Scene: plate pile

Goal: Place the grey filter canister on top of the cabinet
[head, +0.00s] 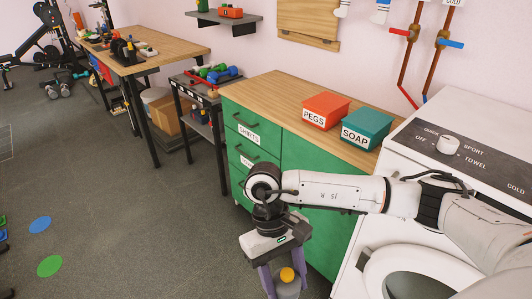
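The grey filter canister (287,291), with an orange-yellow knob on top, is at the bottom edge of the head view. My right gripper (288,284) points down, its purple fingers on either side of the canister, and appears shut on it. The fingertips and the canister's lower part are cut off by the frame. The green cabinet (312,165) with a wooden top stands behind my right arm. The canister is in front of the cabinet and apart from it. My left gripper is not in view.
A red PEGS box (326,109) and a teal SOAP box (366,129) stand on the right part of the cabinet top. Its left part is clear. A white washing machine (400,151) adjoins at right. A dark shelf unit (208,131) stands to the left.

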